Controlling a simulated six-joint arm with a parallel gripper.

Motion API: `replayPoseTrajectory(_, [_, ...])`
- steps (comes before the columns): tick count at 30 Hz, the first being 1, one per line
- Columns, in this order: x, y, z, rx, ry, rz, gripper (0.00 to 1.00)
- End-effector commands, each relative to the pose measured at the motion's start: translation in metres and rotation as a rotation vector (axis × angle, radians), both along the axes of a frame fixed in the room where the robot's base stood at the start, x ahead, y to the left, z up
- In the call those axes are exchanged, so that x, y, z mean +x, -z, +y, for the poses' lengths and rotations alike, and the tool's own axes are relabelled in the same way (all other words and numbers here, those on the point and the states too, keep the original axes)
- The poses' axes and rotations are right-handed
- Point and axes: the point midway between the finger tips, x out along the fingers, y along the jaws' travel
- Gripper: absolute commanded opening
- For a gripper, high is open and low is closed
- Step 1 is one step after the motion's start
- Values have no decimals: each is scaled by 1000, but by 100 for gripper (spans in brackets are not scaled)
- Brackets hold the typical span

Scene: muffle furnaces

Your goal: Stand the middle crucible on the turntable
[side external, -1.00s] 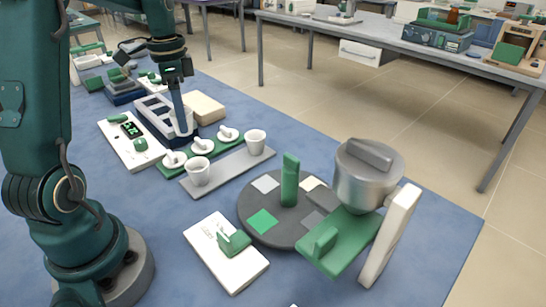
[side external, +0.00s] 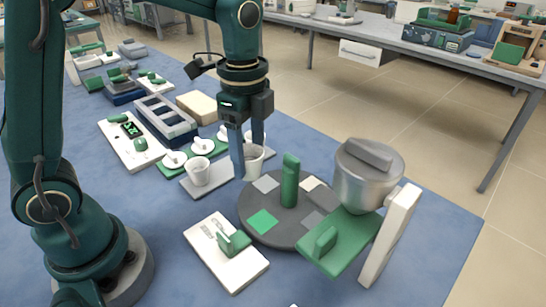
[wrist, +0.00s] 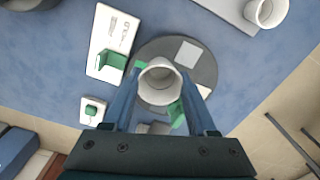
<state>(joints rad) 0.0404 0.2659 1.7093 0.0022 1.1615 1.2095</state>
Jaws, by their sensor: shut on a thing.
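My gripper (side external: 248,162) is shut on a white crucible (side external: 255,159), held upright between its two fingers. The held crucible also shows in the wrist view (wrist: 159,84), with its open mouth toward the camera and the dark round turntable (wrist: 205,70) behind it. In the side view the turntable (side external: 257,224) lies just to the right of and below the gripper. It carries coloured square patches and a green upright post (side external: 290,180). Another white crucible (side external: 198,172) stands on the grey tray (side external: 226,180). A further one, behind the gripper, is mostly hidden.
A metal pot-like vessel (side external: 367,180) on a green and white stand is right of the turntable. A white plate with a green block (side external: 233,243) lies in front. White lids on a green tray (side external: 202,147) and a blue-grey rack (side external: 165,118) are behind left.

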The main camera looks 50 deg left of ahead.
Motion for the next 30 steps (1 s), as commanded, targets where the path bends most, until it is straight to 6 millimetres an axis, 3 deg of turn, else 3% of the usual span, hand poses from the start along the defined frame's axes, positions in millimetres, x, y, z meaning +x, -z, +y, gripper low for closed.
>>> replayPoseTrajectory(3, [-9, 0, -28, 1, 106, 2, 4])
replayPoseTrajectory(9, [-16, 0, -47, 0, 182, 2, 5])
replayPoseTrajectory(14, [-17, 7, -50, 1, 192, 4, 5])
replayPoseTrajectory(30, [-17, 54, -49, 1, 189, 4, 5])
